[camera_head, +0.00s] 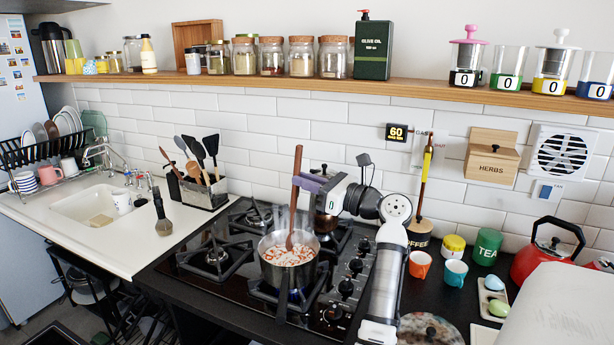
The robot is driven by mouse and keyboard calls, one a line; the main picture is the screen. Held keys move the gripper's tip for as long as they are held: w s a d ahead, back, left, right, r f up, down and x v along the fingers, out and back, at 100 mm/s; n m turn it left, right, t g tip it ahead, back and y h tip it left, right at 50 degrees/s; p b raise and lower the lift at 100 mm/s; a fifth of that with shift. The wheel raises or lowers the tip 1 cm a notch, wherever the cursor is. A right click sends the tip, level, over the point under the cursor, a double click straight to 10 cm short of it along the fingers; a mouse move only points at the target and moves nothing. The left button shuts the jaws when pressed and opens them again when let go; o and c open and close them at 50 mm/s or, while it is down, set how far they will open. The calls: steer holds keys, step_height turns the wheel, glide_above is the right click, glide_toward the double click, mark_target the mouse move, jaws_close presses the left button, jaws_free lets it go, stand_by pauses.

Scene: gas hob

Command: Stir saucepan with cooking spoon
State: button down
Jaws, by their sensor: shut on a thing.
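The saucepan (265,268) is a steel pan on the front right burner of the gas hob, with white and orange-red food (295,257) in it. The cooking spoon (296,180) is long, brown and wooden. It stands nearly upright with its lower end in the food. My gripper (299,183) is shut on the spoon's handle above the pan, reaching in from the right. The spoon's tip is hidden in the food. A blue flame (283,300) seems to show under the pan.
Hob knobs (346,288) line the right side. Orange (420,264) and teal (455,272) cups, a red kettle (535,258) and canisters stand farther right. A utensil holder (205,193) stands behind left, near the sink (95,215).

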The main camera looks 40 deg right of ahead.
mark_target(297, 200)
steer(key=shift+w+a+f, duration=0.1)
steer(key=shift+w+f, duration=0.1)
steer(key=shift+f, duration=1.2)
steer(key=shift+w+f, duration=0.15)
steer(key=shift+f, duration=1.25)
